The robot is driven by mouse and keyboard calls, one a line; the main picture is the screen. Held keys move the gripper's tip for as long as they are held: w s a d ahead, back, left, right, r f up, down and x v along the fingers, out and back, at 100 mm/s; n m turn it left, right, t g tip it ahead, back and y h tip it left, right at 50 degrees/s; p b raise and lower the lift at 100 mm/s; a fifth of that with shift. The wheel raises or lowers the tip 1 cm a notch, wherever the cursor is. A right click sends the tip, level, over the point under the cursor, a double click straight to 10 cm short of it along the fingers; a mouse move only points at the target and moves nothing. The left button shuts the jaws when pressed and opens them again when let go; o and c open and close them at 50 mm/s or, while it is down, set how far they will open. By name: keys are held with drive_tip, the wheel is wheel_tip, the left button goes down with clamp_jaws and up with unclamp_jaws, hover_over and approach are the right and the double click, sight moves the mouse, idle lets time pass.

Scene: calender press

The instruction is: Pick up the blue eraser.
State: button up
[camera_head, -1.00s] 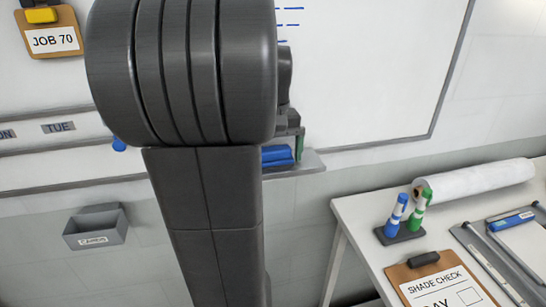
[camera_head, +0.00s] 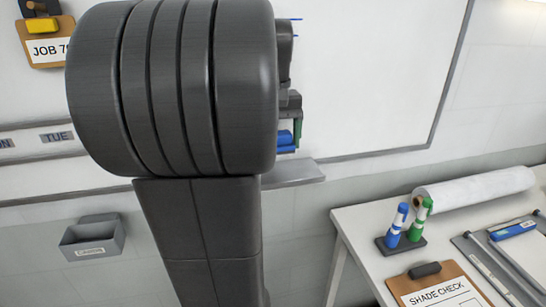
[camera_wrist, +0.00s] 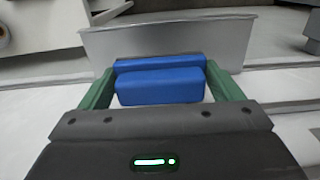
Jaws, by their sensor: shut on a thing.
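The blue eraser (camera_wrist: 160,86) is a blue block between the two green fingers of my gripper (camera_wrist: 165,88) in the wrist view. The fingers press on its left and right ends. In the head view my gripper (camera_head: 298,132) is mostly hidden behind my arm, with part of the blue eraser (camera_head: 286,141) showing beside a green finger. The eraser is above the grey whiteboard ledge (camera_head: 300,174), with a gap between them, in front of the whiteboard (camera_head: 370,75).
A table at the right holds a marker stand (camera_head: 400,244) with a blue and a green marker, a white roll (camera_head: 475,190) and a clipboard (camera_head: 440,288). A grey bin (camera_head: 92,238) hangs on the wall at the lower left.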

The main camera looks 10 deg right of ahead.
drive_tip(key=s+b, duration=0.3)
drive_tip(key=s, duration=1.6)
drive_tip(key=shift+s+d+r, duration=0.15)
drive_tip(key=shift+s+d, duration=0.15)
drive_tip(key=shift+s, duration=0.05)
